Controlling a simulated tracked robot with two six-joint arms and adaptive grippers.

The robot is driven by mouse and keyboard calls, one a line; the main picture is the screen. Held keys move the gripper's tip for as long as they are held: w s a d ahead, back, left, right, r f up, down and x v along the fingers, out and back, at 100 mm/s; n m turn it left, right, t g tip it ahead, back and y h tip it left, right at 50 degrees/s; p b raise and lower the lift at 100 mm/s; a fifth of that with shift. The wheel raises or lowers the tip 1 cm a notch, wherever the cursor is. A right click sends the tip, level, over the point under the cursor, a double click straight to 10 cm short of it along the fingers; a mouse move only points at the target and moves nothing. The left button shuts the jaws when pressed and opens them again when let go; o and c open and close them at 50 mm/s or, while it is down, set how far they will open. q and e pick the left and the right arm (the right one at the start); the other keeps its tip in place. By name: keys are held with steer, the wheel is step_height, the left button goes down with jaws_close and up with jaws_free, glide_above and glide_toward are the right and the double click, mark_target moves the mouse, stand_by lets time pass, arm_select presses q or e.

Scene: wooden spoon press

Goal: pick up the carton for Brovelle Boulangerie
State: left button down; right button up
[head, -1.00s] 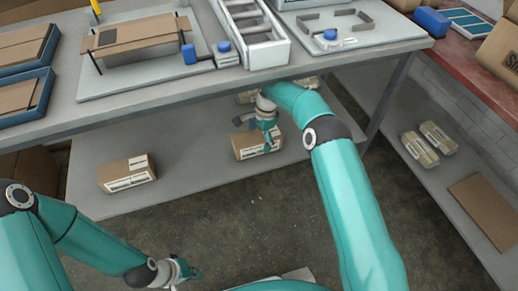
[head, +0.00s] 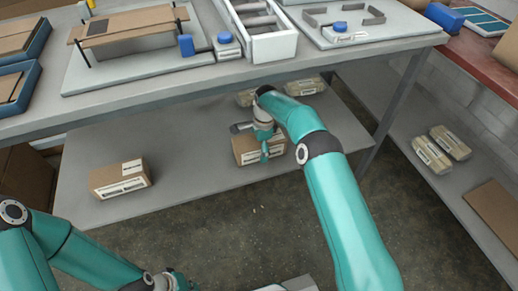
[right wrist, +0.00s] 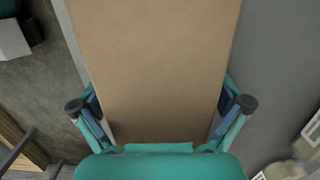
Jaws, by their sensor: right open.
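One brown carton (head: 245,157) with a white label sits on the lower shelf below the bench. My right gripper (head: 264,153) is at this carton and hides part of it. In the right wrist view, a plain brown carton face (right wrist: 158,75) fills the space between the open fingers of the right gripper (right wrist: 160,112). A second brown carton (head: 119,178) with a white label sits further left on the same shelf. I cannot read either label. My left gripper (head: 180,283) is at the bottom edge, partly cut off and away from both cartons.
The bench top (head: 120,118) overhangs the lower shelf (head: 185,165). Several wrapped packs lie on the shelves, some behind my right arm (head: 340,200) and some at right (head: 432,153). A flat brown board (head: 497,212) lies at far right. Shelf between the two cartons is clear.

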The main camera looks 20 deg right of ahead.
steer(key=shift+c, duration=0.2)
steer(key=c, duration=1.3)
steer(key=shift+o, duration=0.2)
steer(key=shift+r, duration=0.1)
